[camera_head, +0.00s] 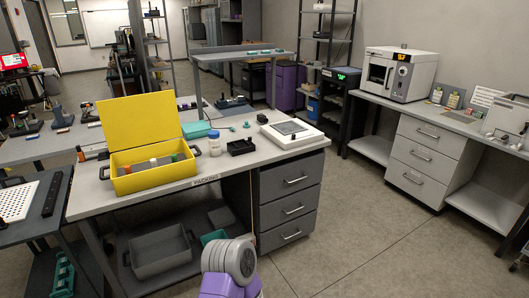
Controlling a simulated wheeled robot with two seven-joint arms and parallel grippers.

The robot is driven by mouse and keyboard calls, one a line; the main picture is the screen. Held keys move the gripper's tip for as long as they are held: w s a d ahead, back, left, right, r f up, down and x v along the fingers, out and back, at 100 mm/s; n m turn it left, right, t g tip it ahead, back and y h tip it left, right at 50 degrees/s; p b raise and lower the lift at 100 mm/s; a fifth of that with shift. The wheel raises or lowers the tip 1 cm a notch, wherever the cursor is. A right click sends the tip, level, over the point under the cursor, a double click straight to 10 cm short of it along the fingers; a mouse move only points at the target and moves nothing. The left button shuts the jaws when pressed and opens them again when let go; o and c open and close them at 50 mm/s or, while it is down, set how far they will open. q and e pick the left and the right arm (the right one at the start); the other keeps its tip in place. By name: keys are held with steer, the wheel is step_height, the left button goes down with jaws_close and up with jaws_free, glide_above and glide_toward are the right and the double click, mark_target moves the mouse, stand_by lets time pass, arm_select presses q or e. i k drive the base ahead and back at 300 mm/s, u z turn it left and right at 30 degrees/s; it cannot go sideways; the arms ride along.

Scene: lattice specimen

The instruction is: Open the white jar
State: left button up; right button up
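A small whitish jar with a blue lid (214,143) stands upright on the light-topped packing table (222,172), to the right of the open yellow box. Its lid is on. This is the only jar standing on its own that I can make out, but small white containers (153,163) also show inside the yellow box (150,184). Neither of my grippers is in view. A grey and purple part of my own arm shows at the bottom centre, well below the jar and in front of the table.
A black tray (240,147) sits right of the jar, and a white device (291,132) sits farther right. A teal container (196,129) is behind the jar. Drawers (290,207) stand under the table's right end. Open floor (365,245) lies to the right.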

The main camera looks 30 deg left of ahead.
mark_target(215, 147)
steer(key=z, duration=0.15)
steer(key=i, duration=1.2)
steer(key=u, duration=0.65)
steer(key=i, duration=1.4)
steer(key=u, duration=1.25)
